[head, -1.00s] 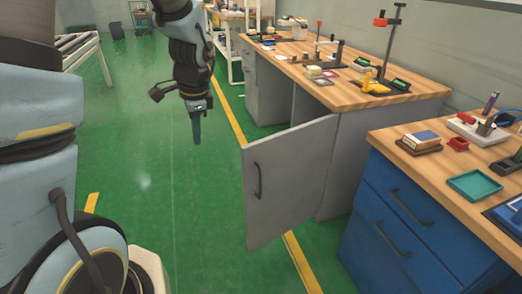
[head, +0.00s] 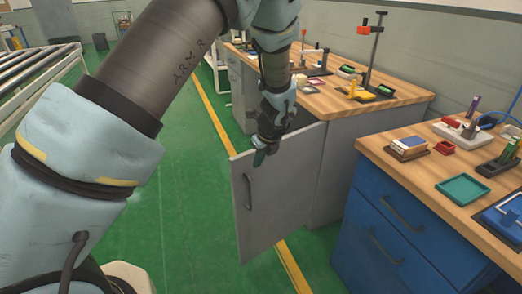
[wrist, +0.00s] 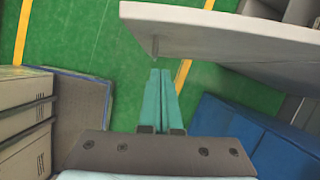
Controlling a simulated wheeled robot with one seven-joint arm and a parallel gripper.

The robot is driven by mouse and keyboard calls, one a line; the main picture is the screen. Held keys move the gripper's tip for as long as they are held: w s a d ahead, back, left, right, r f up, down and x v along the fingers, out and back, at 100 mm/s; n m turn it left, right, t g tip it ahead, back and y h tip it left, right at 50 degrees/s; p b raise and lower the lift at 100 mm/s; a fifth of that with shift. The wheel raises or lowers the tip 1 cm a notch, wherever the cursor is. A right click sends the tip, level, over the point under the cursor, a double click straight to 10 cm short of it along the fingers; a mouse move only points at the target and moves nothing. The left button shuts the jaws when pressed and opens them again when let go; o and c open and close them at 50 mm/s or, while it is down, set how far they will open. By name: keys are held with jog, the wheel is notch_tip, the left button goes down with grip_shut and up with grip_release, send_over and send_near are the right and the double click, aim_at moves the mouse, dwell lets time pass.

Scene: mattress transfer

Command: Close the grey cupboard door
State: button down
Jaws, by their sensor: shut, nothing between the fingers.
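The grey cupboard door (head: 275,192) stands swung open from the grey cupboard under the far workbench, with a dark vertical handle (head: 247,192) near its free edge. My gripper (head: 259,158) is at the top of the door near its free edge, fingers pointing down. In the wrist view my gripper (wrist: 160,75) has its two teal fingers together and empty. The door (wrist: 225,30) crosses the top right of that view, its handle (wrist: 155,45) just beyond the fingertips. I cannot tell whether the fingers touch the door.
A blue drawer cabinet (head: 390,225) with a wooden top (head: 475,190) stands to the right, close to the door. The far wooden workbench (head: 400,105) holds small tools and stands. Green floor (head: 185,215) is open to the left of the door.

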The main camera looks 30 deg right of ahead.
aim_at(249, 158)
jog(key=w, duration=0.1)
jog(key=w+f+p, duration=0.1)
jog(key=w+f, duration=0.1)
jog(key=w, duration=0.1)
jog(key=shift+a+f, duration=0.15)
jog(key=shift+a, duration=0.2)
jog(key=shift+w+p, duration=0.35)
jog(key=shift+w, duration=0.15)
